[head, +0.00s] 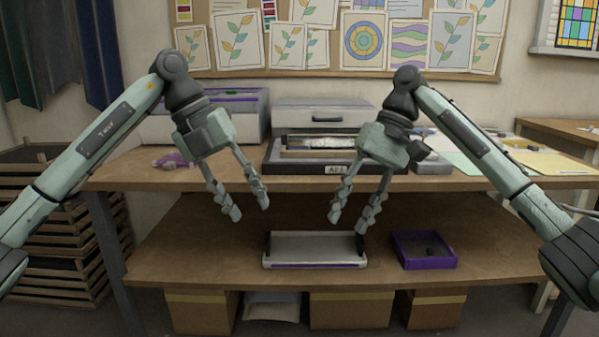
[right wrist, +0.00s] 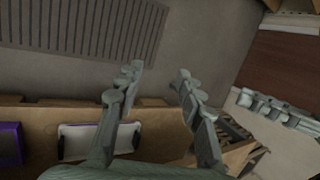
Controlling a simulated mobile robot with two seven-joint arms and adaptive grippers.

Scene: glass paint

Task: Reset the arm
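My left gripper (head: 250,212) hangs in front of the table, fingers pointing down and spread apart, with nothing between them. My right gripper (head: 347,223) hangs to its right in the same way, also open and empty. In the right wrist view, the fingers of my right gripper (right wrist: 155,85) are apart with only the floor and shelf behind them. Part of my left gripper (right wrist: 278,110) shows at the right of that view. Both arms are raised in front of the two-level table, clear of its objects.
The tabletop (head: 125,172) holds a grey tray labelled A21 (head: 290,168), a purple-trimmed box (head: 250,120) and papers (head: 555,164). The lower shelf (head: 200,255) carries a white tray (head: 315,248) and a purple bin (head: 398,252) with a dark item. Wooden crates (head: 60,255) stand at left.

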